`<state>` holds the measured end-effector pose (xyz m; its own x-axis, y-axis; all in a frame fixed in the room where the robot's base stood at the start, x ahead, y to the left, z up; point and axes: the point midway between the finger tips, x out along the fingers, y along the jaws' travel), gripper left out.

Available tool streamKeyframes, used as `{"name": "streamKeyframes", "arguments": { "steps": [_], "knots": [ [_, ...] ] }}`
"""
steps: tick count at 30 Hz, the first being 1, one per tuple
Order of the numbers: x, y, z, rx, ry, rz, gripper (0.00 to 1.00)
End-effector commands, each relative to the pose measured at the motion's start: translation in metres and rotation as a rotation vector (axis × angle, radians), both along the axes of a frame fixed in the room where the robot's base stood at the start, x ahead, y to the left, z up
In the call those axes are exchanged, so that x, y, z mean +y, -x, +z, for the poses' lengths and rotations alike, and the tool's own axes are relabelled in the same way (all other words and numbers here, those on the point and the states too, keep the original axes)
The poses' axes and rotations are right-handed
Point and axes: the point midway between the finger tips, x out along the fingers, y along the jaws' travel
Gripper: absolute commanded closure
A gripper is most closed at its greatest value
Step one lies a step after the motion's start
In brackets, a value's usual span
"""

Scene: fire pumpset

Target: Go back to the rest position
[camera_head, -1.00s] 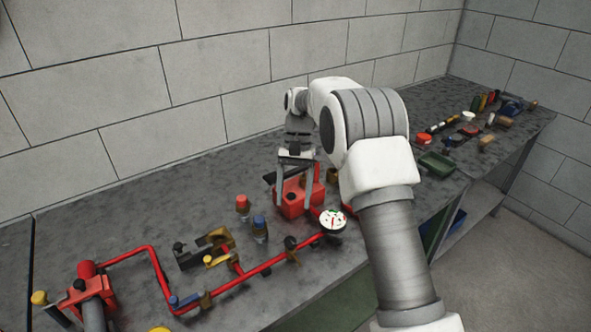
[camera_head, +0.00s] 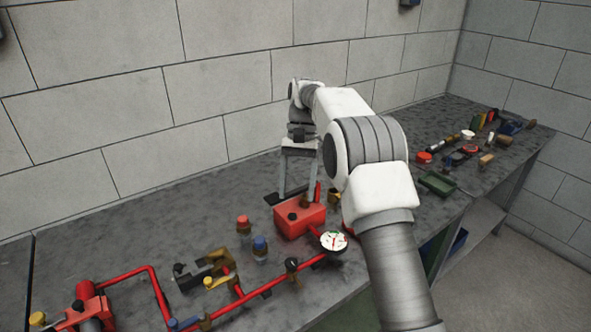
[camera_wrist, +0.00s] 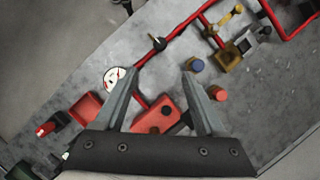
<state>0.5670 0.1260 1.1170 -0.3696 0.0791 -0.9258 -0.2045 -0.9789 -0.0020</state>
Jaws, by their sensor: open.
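My gripper (camera_head: 298,190) hangs from my arm over the bench, pointing down just behind the red pump block (camera_head: 300,220) in the head view. In the wrist view its two fingers (camera_wrist: 160,78) are spread apart with nothing between the tips. The red block shows in the wrist view (camera_wrist: 157,116) below and partly between the fingers. Whether the fingers touch anything is hard to tell, but they look clear of the block.
The grey bench (camera_head: 120,235) runs along the block wall. A white-faced gauge (camera_head: 333,241), red pipe (camera_head: 265,290), blue-capped fitting (camera_head: 260,248) and red-capped fitting (camera_head: 243,225) stand near the block. A green tray (camera_head: 437,183) and several tools lie to the right.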

Motion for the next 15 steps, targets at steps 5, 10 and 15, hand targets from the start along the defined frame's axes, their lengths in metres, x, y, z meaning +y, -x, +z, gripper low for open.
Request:
{"name": "streamKeyframes", "arguments": {
  "steps": [5, 10, 15],
  "knots": [
    [-0.011, 0.011, 0.032, -0.063, -0.006, 0.004, 0.28],
    [-0.028, 0.035, 0.073, -0.161, -0.014, 0.017, 0.28],
    [-0.045, 0.066, 0.106, -0.261, -0.017, 0.033, 0.28]
  ]
}}
